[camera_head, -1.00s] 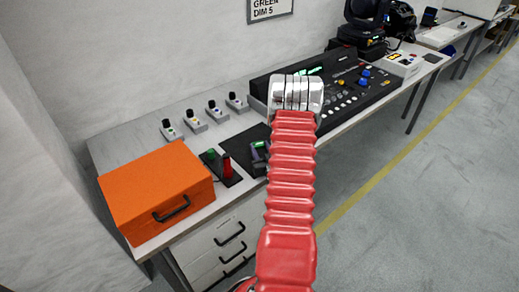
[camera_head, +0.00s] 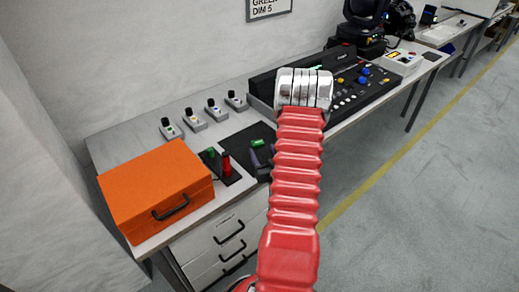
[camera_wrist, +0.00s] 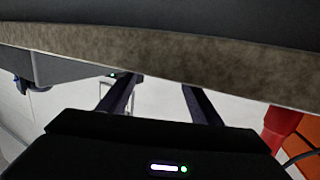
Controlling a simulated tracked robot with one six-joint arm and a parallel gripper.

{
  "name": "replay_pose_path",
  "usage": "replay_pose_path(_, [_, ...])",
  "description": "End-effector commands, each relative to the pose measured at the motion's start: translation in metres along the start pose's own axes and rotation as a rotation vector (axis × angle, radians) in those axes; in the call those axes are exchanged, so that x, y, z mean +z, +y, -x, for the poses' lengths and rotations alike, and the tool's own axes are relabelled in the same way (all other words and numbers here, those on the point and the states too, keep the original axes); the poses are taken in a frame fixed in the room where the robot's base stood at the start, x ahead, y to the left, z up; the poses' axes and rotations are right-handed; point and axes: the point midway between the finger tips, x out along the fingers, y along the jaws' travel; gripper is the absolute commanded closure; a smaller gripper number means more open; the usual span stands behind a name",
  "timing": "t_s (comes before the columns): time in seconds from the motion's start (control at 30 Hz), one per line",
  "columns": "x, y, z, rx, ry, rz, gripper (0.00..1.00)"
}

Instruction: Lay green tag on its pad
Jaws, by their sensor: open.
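A small green piece that looks like the green tag (camera_head: 258,143) lies on the dark mat (camera_head: 235,141) between the red cylinder and the console. My gripper (camera_head: 260,165) is partly hidden behind my red arm in the head view, just in front of the green piece and apart from it. In the wrist view, both fingers of my gripper (camera_wrist: 158,100) are spread with nothing between them. The tag does not show clearly in the wrist view. I cannot tell for sure which surface is the tag's pad.
An orange box (camera_head: 155,185) stands at the bench's left end. A red cylinder (camera_head: 226,164) and a green one (camera_head: 211,155) stand on a black base. Several small grey units line the wall. A black console (camera_head: 365,85) is right of the mat. White drawers (camera_head: 225,240) sit below.

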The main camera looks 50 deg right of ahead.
Motion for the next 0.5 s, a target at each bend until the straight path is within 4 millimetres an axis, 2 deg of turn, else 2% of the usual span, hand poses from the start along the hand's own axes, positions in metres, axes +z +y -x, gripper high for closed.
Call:
replay_pose_path(0.1, [0.001,0.001,0.022,0.001,-0.002,-0.002,0.41])
replay_pose_path(0.3, [0.000,0.000,0.055,0.001,-0.001,-0.001,0.41])
replay_pose_path(0.5, [0.000,0.000,0.072,-0.001,0.000,0.000,0.41])
